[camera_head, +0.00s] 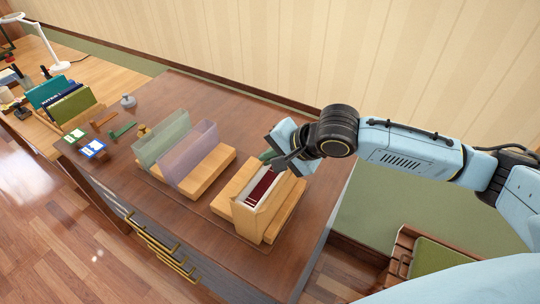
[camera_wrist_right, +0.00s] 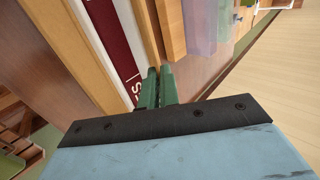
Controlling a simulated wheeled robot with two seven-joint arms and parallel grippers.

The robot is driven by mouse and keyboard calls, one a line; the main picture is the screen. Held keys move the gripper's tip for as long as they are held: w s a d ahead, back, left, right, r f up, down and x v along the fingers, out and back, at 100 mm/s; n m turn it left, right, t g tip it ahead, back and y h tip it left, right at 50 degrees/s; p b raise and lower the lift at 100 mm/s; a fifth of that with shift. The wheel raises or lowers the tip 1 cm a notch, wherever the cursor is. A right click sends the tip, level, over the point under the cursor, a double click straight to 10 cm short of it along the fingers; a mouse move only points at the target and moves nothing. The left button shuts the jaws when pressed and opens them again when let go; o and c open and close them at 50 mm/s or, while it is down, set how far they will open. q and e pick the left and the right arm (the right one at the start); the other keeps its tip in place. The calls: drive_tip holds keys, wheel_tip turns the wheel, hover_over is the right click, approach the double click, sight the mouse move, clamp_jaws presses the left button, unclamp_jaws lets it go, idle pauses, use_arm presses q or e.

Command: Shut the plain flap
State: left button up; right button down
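The wooden holder (camera_head: 275,222) at the right of the desk has an upright pale wooden panel, which looks like the plain flap (camera_head: 246,221). A dark red book (camera_head: 263,187) with a white strip stands inside; the book (camera_wrist_right: 118,35) also shows in the right wrist view. My right gripper (camera_head: 268,156) is at the holder's far end, close to the book. Its green fingers (camera_wrist_right: 158,86) lie close together in the wrist view, with nothing visible between them. Whether they touch the holder is unclear. My left gripper is out of view.
A green clear panel (camera_head: 160,146) and a lilac clear panel (camera_head: 190,157) stand upright on a wooden base left of the holder. Small cards (camera_head: 94,149) and upright books (camera_head: 70,105) are farther left. The desk's back middle is clear.

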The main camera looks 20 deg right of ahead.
drive_tip(key=shift+s+d+f+t+y+p, duration=0.1)
drive_tip(key=shift+s+f+t+y+p, duration=0.2)
drive_tip(key=shift+t+y+p, duration=0.15)
drive_tip(key=shift+d+f+t+y+b, duration=0.1)
drive_tip(key=shift+f+t+y+b, duration=0.15)
drive_tip(key=shift+t+y, duration=0.3)
drive_tip(key=shift+r, duration=0.1)
drive_tip(key=c, duration=1.6)
unclamp_jaws()
drive_tip(key=shift+c, duration=0.2)
